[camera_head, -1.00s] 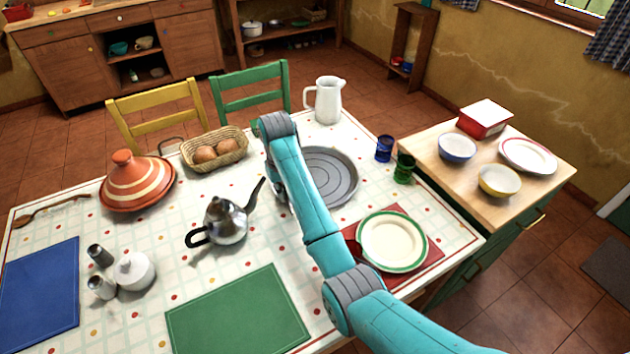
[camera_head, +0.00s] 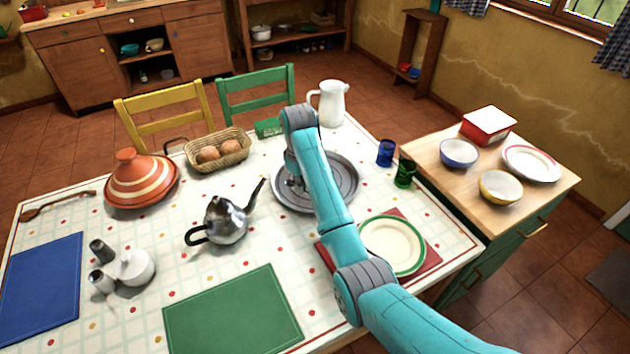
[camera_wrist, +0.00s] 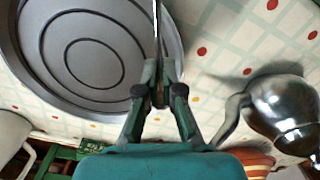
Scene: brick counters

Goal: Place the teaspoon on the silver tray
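The silver tray (camera_head: 343,197) is a round grey dish with ringed grooves, lying near the middle of the table; my arm crosses it. It also shows at the upper left of the wrist view (camera_wrist: 95,62). My gripper (camera_wrist: 160,88) is shut on a thin, dark metal piece seen almost edge-on, which looks like the teaspoon (camera_wrist: 157,28). It points up the wrist view, across the tray's right rim. In the head view, my gripper (camera_head: 294,183) is over the tray's left part. The spoon's bowl cannot be made out.
A metal teapot (camera_head: 226,220) stands left of the tray, its spout towards it. A white jug (camera_head: 331,103) stands behind, with blue (camera_head: 386,153) and green (camera_head: 404,173) cups to the right. A green-rimmed plate (camera_head: 392,244) lies in front right.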

